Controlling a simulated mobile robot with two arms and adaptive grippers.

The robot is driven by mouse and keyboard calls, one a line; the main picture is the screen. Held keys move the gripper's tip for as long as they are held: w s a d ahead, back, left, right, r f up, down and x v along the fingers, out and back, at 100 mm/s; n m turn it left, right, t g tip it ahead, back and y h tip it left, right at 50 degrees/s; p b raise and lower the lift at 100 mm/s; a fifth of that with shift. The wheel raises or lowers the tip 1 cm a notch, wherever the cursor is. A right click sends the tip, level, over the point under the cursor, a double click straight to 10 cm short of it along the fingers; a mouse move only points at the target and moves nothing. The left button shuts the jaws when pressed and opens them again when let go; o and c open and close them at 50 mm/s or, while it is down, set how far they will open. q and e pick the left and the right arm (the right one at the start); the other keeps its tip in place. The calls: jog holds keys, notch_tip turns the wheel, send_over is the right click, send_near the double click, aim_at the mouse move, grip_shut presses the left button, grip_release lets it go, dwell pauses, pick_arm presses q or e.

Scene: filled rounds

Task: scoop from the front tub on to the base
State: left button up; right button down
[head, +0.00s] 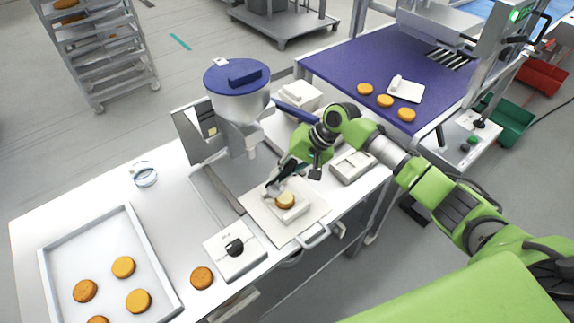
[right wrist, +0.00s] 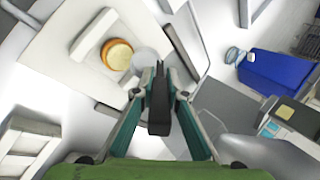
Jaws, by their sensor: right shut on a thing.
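The base, a golden round (head: 285,201), sits on a small white block on a pale board (head: 313,207) on the bench. It also shows in the right wrist view (right wrist: 117,54). My right gripper (head: 290,172) is shut on the dark handle of a scoop (right wrist: 158,115). The scoop's pale head (head: 273,189) is just beside and above the base; whether it carries anything I cannot tell. My left gripper is not in view.
A depositor with a blue-lidded hopper (head: 237,78) stands behind the board. A tray (head: 68,232) with several rounds lies at left. A loose round (head: 202,278) lies beside a small white box with a black knob (head: 235,246). A blue belt (head: 345,60) with rounds is at back right.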

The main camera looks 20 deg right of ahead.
jog(key=a+h+p, duration=0.1)
jog(key=p, duration=0.1)
jog(key=a+r+g+h+p, duration=0.1)
jog(key=h+p, duration=0.1)
jog(key=w+a+r+h+p, duration=0.1)
jog(key=p, duration=0.1)
jog(key=shift+w+r+g+p, duration=0.1)
jog(key=shift+g+p, duration=0.2)
jog(key=shift+g, duration=0.1)
jog(key=shift+w+a+r+h, duration=0.1)
jog(key=shift+a+r+h, duration=0.1)
jog(key=shift+h, duration=0.3)
jog(key=shift+a+f+g+h, duration=0.1)
jog(key=shift+f+g+h, duration=0.05)
jog(key=shift+g+h, duration=0.2)
jog(key=shift+w+a+r+h, duration=0.15)
jog(key=shift+r+h, duration=0.1)
jog(key=shift+h, duration=0.2)
